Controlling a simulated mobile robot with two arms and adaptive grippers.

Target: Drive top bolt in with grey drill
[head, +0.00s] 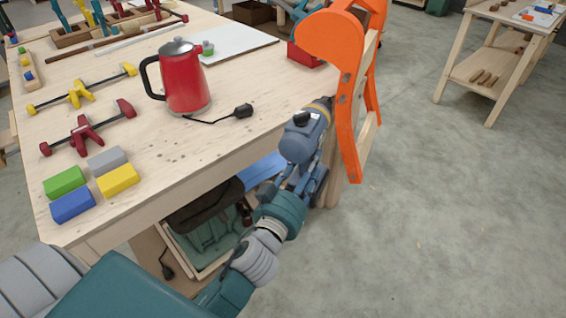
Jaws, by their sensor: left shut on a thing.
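The orange chair form (335,42) stands upright at the table's right edge, with wooden parts beside its lower half. Two small bolt-like spots show on its side, the upper one (347,77) a little above the other. My left gripper (292,188) is shut on the grey drill (303,138) in front of the form. The drill points up and toward the form's side, its front end close to the lower spot. Whether the tip touches a bolt is hidden. My right gripper is out of view.
The wooden table (190,140) holds a red kettle (184,80) with a black cord, clamps, and coloured blocks (118,180). A shelf below holds a crate (205,240). Open grey floor lies to the right, with another wooden table (490,65) beyond.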

